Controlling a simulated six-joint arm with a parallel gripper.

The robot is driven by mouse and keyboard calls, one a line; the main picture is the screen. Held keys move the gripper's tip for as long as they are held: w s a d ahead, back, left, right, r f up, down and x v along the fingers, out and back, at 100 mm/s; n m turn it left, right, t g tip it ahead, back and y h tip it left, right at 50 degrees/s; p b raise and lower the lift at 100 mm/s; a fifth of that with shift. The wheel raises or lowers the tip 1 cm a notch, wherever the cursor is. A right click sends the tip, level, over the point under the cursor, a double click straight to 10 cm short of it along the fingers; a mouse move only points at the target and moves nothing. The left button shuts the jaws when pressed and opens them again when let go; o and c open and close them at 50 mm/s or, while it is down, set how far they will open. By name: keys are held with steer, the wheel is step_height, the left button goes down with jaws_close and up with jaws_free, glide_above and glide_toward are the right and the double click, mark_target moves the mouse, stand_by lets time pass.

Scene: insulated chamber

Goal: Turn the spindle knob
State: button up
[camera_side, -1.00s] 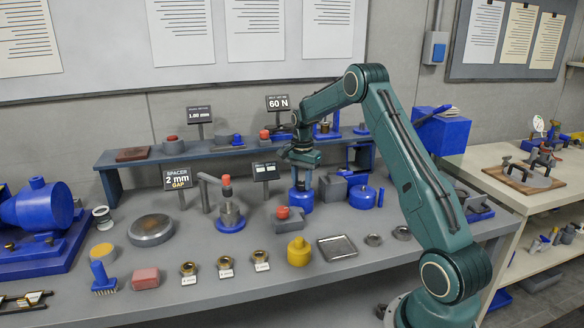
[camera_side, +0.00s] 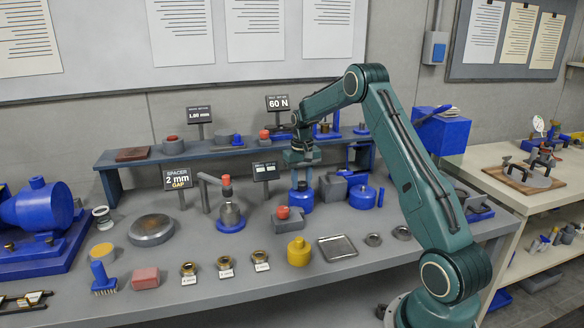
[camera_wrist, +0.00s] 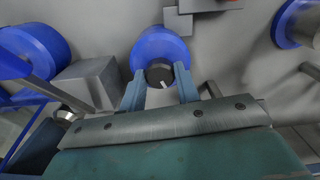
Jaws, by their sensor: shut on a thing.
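The spindle knob (camera_wrist: 160,72) is dark with a white pointer mark, on top of a blue cylindrical body (camera_wrist: 157,47). In the wrist view the two blue-grey fingers of my gripper (camera_wrist: 159,80) are on either side of the knob, shut on it. The white mark points down and slightly right in that view. In the side view the blue body (camera_side: 300,201) stands upright on the bench, and my gripper (camera_side: 301,180) comes down onto it from above. The fingers and wrist hide the knob there.
A grey block (camera_side: 333,190) and another blue cylinder (camera_side: 362,197) stand close to the right. A red-topped grey block (camera_side: 287,220) is in front. A small sign (camera_side: 265,171) stands to the left, and the raised shelf (camera_side: 150,165) runs behind.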

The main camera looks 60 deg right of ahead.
mark_target(302, 183)
steer(key=n, duration=0.5)
steer(key=shift+n, duration=0.3)
steer(key=n, duration=0.5)
steer(key=shift+n, duration=0.3)
steer(key=o, duration=1)
steer(key=shift+c, duration=0.2)
step_height(302, 183, up, 14)
